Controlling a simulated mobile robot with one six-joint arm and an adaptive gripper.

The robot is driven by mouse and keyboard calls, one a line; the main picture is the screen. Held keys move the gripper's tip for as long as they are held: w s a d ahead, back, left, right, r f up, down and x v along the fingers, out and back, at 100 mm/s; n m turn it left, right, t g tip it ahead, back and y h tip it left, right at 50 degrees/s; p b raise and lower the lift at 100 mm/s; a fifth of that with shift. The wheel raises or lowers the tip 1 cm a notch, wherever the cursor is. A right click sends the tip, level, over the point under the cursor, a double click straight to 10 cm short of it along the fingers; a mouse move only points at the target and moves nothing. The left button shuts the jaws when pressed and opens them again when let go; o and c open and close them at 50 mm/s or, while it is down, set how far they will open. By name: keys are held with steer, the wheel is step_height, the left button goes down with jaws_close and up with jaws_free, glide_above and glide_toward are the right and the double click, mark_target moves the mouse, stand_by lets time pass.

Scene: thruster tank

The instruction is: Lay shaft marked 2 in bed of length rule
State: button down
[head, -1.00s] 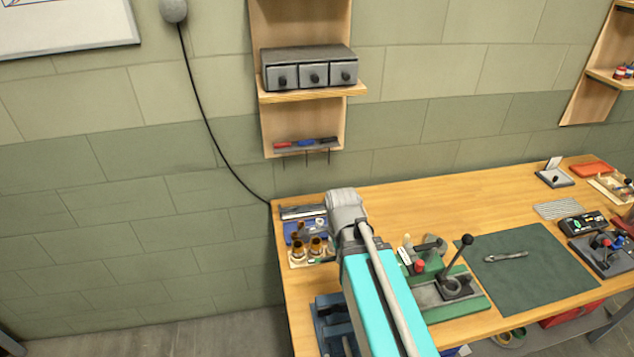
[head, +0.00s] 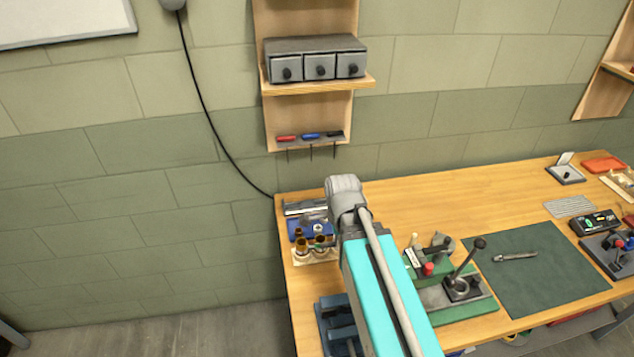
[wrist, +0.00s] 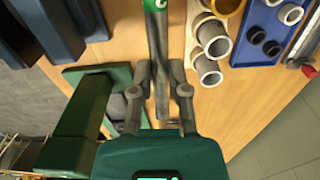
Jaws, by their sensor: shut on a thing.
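In the wrist view my gripper (wrist: 160,78) is shut on a slim grey shaft (wrist: 158,35). The shaft points away from my palm, and a pale mark on a green band shows near the top edge; I cannot read it surely. In the head view my arm hides the gripper and shaft. A long grey metal piece (head: 304,207) at the back left of the bench looks like the length rule. An edge strip with a red part (wrist: 308,70) at the right of the wrist view may be the same piece. Its bed cannot be made out.
Brass and grey sleeves (wrist: 212,48) and a blue tray (wrist: 265,45) stand right of the shaft. A green stand (wrist: 80,120) and blue blocks (wrist: 60,20) are left. A green lever press (head: 455,298) and dark mat (head: 540,270) lie farther right in the head view.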

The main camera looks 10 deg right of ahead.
mark_target(318, 203)
steer(key=shift+w, duration=0.1)
steer(key=w+f+t+b, duration=0.3)
steer(key=w+b, duration=0.1)
steer(key=w, duration=2.4)
steer(key=shift+w+a+f+n, duration=0.15)
steer(key=shift+w+f+n, duration=0.05)
steer(key=shift+w+n, duration=0.1)
steer(key=shift+f+b, duration=0.3)
steer(key=shift+b, duration=0.1)
steer(key=shift+f+b, duration=3.8)
steer(key=shift+s, duration=0.15)
steer(key=shift+s, duration=0.15)
steer(key=c, duration=0.5)
jaws_free()
steer(key=shift+f, duration=0.2)
steer(key=shift+c, duration=0.2)
